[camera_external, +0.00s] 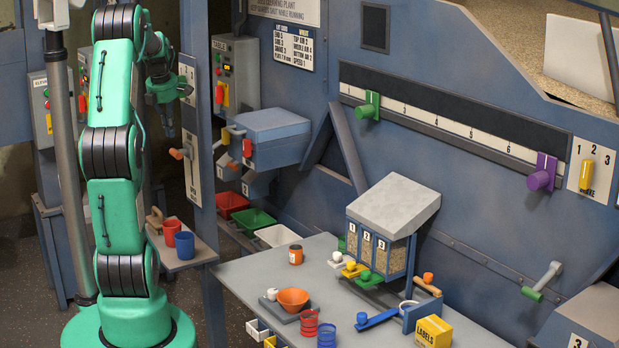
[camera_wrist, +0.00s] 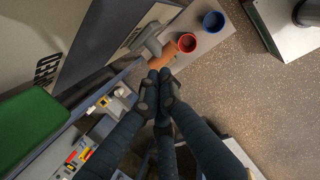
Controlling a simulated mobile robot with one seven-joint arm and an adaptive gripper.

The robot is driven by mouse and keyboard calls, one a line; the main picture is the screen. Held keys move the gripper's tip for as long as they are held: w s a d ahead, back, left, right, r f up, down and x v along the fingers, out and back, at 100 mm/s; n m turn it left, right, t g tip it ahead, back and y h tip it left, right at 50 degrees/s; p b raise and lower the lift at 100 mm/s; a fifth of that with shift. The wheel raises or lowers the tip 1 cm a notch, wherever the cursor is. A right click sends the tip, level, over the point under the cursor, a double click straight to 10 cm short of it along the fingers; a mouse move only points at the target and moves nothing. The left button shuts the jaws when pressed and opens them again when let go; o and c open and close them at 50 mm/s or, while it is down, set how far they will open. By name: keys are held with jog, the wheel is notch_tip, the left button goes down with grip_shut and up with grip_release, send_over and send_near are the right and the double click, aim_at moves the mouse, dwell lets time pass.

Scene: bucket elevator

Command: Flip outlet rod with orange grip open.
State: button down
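The rod with the orange grip (camera_external: 178,153) sticks out from a pale marked plate on the upright blue post, left of centre in the external view. In the wrist view its orange grip (camera_wrist: 169,56) lies just beyond my fingertips, joined to a grey metal part. My gripper (camera_external: 168,131) hangs pointing down, close above and left of the grip. In the wrist view my gripper (camera_wrist: 159,80) has its dark fingertips drawn together, with nothing clearly between them. I cannot tell whether the tips touch the grip.
Below, a red cup (camera_external: 171,232) and a blue cup (camera_external: 185,246) stand on a small shelf (camera_external: 203,254). A blue-grey box (camera_external: 270,135) is right of the post. A table (camera_external: 240,275) with a dispenser and bowl stands front right.

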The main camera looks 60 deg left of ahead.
jog(key=shift+b+x, duration=0.35)
jog(key=shift+x, duration=2.25)
jog(key=shift+f, duration=0.1)
notch_tip(320, 180, down, 11)
jog(key=shift+r+b, duration=0.2)
jog(key=shift+b, duration=0.15)
jog(key=shift+s+d, duration=0.1)
jog(key=p, duration=0.4)
send_near(174, 150)
jog(key=f, duration=0.1)
jog(key=s+d+f, duration=0.1)
jog(key=f, duration=0.1)
jog(key=shift+s+d+f, duration=0.15)
jog(key=shift+s+d, duration=0.05)
jog(key=shift+d, duration=0.1)
